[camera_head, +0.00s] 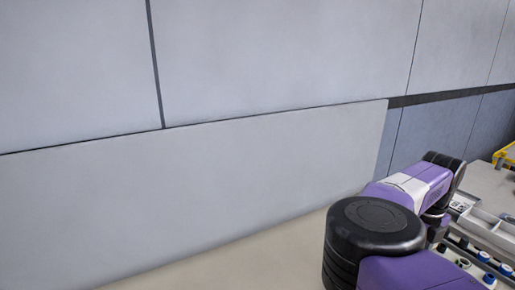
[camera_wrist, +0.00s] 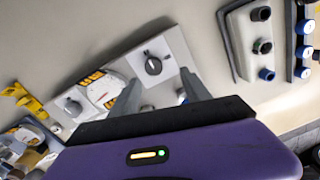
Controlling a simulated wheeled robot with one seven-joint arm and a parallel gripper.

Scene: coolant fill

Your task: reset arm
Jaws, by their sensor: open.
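My gripper (camera_wrist: 162,95) shows in the wrist view with its two grey fingers apart and nothing between them. Beyond the fingers is a light grey panel with a round dark knob (camera_wrist: 153,66). In the head view my purple and black arm reaches away at the lower right. My gripper itself is not visible there.
In the wrist view, a rack with dark and blue caps (camera_wrist: 264,47) is at the upper right, and a yellow part (camera_wrist: 22,97) is at the left. In the head view, a grey wall (camera_head: 200,190) fills the left, and a tray with blue caps (camera_head: 484,256) is beside my arm.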

